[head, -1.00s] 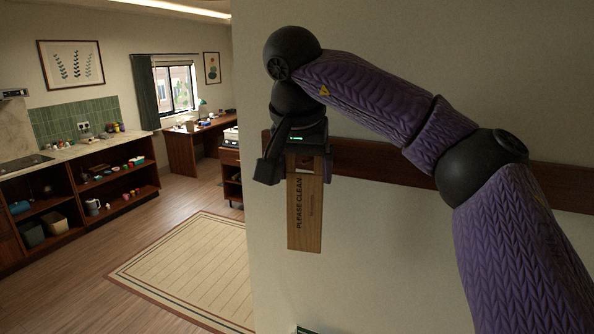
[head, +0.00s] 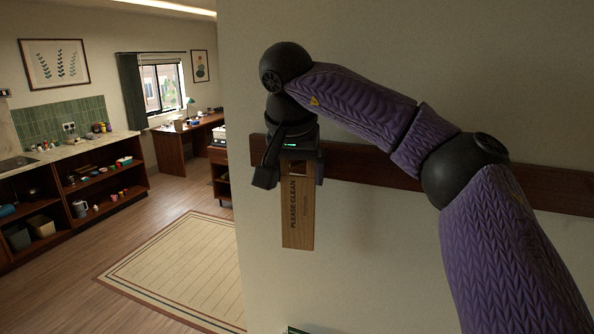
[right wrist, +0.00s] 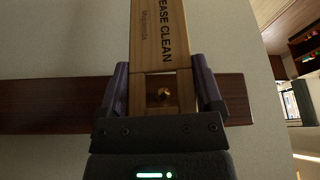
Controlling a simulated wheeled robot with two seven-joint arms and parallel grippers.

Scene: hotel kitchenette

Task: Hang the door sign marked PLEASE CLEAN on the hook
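The wooden door sign (head: 298,215) marked PLEASE CLEAN hangs down upright in front of the wall, below my right gripper (head: 293,172). In the right wrist view my right gripper (right wrist: 161,75) has one purple finger against each long edge of the sign (right wrist: 160,45), near its holed end. A brass, round-ended hook (right wrist: 164,95) shows within the square opening of the sign. I cannot tell how far it passes through. In the head view the hook is hidden behind my gripper. My left gripper is not in view.
A dark wooden rail (head: 365,165) runs along the wall behind the sign. At the left are open shelves (head: 105,180), a desk (head: 180,145) and a striped rug (head: 185,265) on the floor.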

